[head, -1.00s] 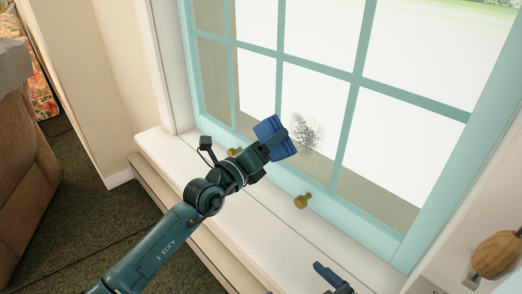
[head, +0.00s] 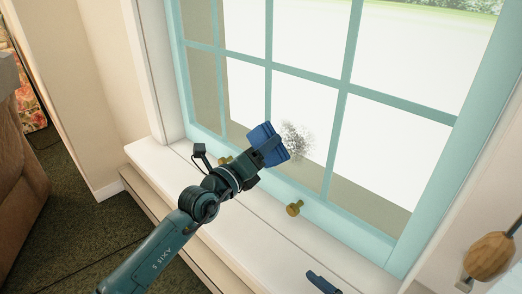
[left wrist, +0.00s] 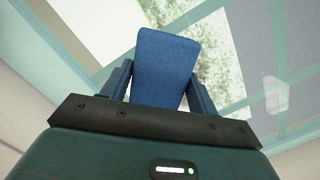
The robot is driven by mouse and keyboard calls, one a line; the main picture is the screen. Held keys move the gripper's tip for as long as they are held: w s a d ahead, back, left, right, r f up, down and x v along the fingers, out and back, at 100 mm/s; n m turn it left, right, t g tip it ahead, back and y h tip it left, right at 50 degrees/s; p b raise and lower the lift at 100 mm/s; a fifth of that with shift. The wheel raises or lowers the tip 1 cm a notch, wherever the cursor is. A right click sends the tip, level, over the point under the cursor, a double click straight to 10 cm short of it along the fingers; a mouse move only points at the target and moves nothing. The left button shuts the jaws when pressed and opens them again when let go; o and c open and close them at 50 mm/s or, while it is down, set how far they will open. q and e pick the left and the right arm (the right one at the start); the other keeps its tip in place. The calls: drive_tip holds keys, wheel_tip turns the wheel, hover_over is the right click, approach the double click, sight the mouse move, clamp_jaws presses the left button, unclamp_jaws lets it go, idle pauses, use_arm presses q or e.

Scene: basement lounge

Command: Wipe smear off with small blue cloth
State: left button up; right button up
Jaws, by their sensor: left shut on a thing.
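The small blue cloth (head: 267,142) is a folded blue pad in my left gripper (head: 266,152). The gripper is shut on it and holds it up in front of the window's lower panes. In the left wrist view the cloth (left wrist: 165,68) stands up between the two fingers (left wrist: 160,88). A dark speckled smear (head: 296,140) shows on the glass just right of the cloth, partly hidden by it. I cannot tell whether the cloth touches the glass. A dark gripper part (head: 322,283), likely my right one, shows at the bottom edge; its jaws are not clear.
The window has a teal frame (head: 330,213) and bars. Two brass knobs, one of them clear (head: 294,208), stand at its lower edge. A white sill (head: 235,235) runs below. A wooden-handled thing (head: 489,257) is at the right. A brown sofa (head: 25,190) is at the left.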

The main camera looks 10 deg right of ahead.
use_arm(q)
drive_tip(key=shift+w+d, duration=0.3)
drive_tip(key=shift+d, duration=0.25)
use_arm(e)
drive_tip(key=shift+f, duration=0.3)
